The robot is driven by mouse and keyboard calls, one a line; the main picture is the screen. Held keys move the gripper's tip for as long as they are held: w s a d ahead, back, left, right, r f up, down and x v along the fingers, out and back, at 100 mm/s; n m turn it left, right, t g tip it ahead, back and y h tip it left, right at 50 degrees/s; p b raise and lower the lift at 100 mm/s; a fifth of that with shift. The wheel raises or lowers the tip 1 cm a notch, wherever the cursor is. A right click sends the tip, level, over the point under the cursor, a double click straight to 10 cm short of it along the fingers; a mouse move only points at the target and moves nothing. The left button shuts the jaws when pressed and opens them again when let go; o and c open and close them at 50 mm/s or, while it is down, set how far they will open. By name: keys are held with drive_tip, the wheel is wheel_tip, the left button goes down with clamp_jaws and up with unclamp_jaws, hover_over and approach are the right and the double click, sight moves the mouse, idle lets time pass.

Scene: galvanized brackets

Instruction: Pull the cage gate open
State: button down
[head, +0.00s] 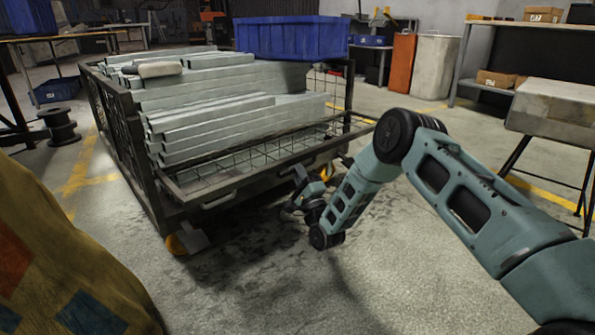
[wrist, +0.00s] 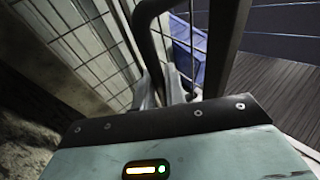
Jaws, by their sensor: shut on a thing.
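The cage gate (head: 250,172) is the dark framed mesh panel on the near side of the wheeled cage (head: 155,190). It leans outward at a slant, its top rail low and toward me, so the stacked brackets (head: 210,120) show behind it. My gripper (head: 294,188) is at the right part of this gate, low in front of the cage. In the wrist view my gripper's fingers (wrist: 168,96) are closed around a dark bent bar (wrist: 148,45), which looks like a gate handle. The exact contact is partly hidden by my gripper's body.
A blue bin (head: 290,38) sits on the cage's back right. A patterned sack-like thing (head: 60,250) fills the near left. A cable spool (head: 60,127) stands left of the cage. A table with a box (head: 560,105) is at the right. The floor in front is clear.

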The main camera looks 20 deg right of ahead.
drive_tip(key=shift+r, duration=0.2)
drive_tip(key=c, duration=1.5)
unclamp_jaws()
drive_tip(key=p+v, duration=0.8)
drive_tip(key=v, duration=0.9)
drive_tip(key=shift+s+f, duration=0.1)
drive_tip(key=shift+f, duration=0.2)
